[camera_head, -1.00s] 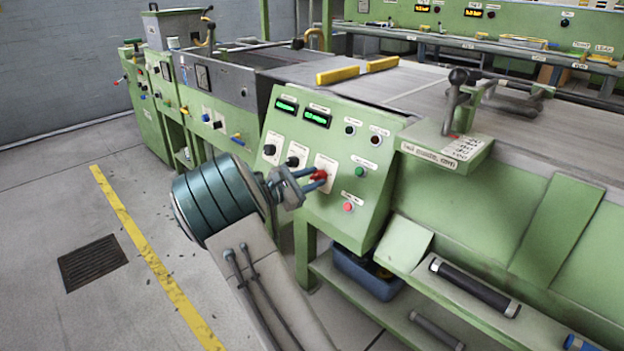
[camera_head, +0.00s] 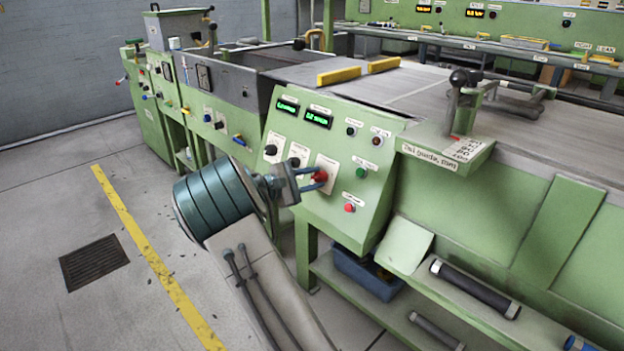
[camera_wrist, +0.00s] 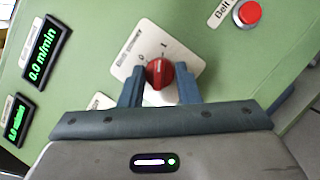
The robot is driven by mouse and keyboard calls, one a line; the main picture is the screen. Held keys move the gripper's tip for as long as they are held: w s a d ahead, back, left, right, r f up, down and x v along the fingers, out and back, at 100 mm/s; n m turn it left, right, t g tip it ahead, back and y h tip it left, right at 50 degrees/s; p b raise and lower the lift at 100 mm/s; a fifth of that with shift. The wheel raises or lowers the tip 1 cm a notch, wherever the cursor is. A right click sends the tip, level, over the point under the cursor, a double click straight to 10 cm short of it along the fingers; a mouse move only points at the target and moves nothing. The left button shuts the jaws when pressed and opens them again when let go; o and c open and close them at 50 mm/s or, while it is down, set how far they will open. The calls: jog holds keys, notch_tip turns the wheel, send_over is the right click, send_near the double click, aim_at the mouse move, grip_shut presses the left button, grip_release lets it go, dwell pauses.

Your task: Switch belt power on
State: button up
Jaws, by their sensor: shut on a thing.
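The red rotary switch knob (camera_head: 320,176) sits on a white plate on the sloped green control panel (camera_head: 330,207). In the wrist view the knob (camera_wrist: 160,74) is between my two fingers, with "0" and "I" marks on the plate (camera_wrist: 186,58) above it. Its pointer seems to face up toward the marks, but I cannot tell exactly which one it meets. My gripper (camera_head: 313,181) is shut on the knob; it also shows in the wrist view (camera_wrist: 160,88). Green displays (camera_wrist: 42,50) in the wrist view read 0.0 m/min.
Beside the switch are two black knobs (camera_head: 294,162), a green button (camera_head: 362,172) and a red button (camera_head: 350,208). A lever stand (camera_head: 455,140) rises at the right of the panel. A shelf below holds a blue bin (camera_head: 366,274).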

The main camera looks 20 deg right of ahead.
jog(key=o, duration=1)
jog(key=shift+c, duration=0.2)
jog(key=shift+a, duration=0.1)
jog(key=s+a+r+p, duration=0.1)
jog(key=a+p, duration=0.2)
jog(key=a, duration=1)
jog(key=shift+a, duration=0.3)
